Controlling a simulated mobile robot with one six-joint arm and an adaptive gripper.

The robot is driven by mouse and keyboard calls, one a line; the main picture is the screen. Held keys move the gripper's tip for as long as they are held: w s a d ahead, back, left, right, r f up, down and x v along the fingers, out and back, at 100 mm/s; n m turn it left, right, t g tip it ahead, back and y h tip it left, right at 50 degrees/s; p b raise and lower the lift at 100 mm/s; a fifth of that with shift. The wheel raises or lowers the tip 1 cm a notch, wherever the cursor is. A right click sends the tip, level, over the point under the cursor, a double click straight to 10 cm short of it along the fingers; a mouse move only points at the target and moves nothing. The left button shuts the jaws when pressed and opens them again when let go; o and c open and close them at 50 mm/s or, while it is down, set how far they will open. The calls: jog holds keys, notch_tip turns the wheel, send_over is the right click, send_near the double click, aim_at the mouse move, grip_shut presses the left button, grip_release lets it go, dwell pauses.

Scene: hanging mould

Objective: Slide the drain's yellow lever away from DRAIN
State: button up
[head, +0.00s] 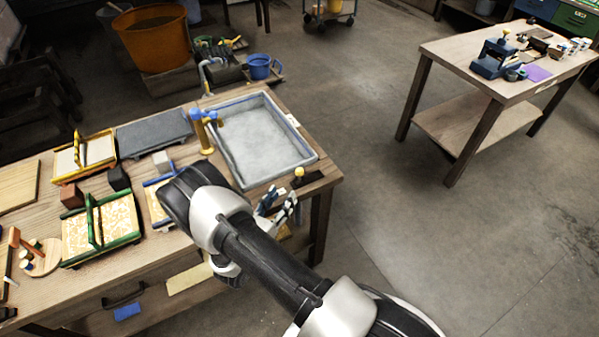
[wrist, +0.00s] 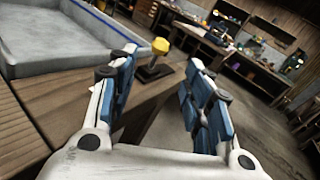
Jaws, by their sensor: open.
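The drain's yellow lever (head: 298,172) is a small upright post with a yellow knob on a dark plate. It stands on the bench's near right corner, just below the basin's corner. In the wrist view the yellow knob (wrist: 160,46) shows beyond and between my fingertips. My gripper (head: 281,201) is open and empty, a little to the left of and nearer than the lever. In the wrist view my gripper (wrist: 159,68) shows its two blue-padded fingers spread apart, not touching the lever. The DRAIN marking is not readable in either view.
The blue-rimmed grey basin (head: 258,138) fills the bench's right end. A yellow tap post (head: 203,134), a green-framed mould (head: 102,228) and a yellow-framed mould (head: 84,156) stand to its left. Floor right of the bench is clear up to a second table (head: 505,85).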

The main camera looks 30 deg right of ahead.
aim_at(297, 175)
jog(key=b+x, duration=0.2)
jog(key=x, duration=1)
jog(key=shift+w+d, duration=0.1)
jog(key=shift+d, duration=0.15)
jog(key=shift+c, duration=0.6)
grip_shut()
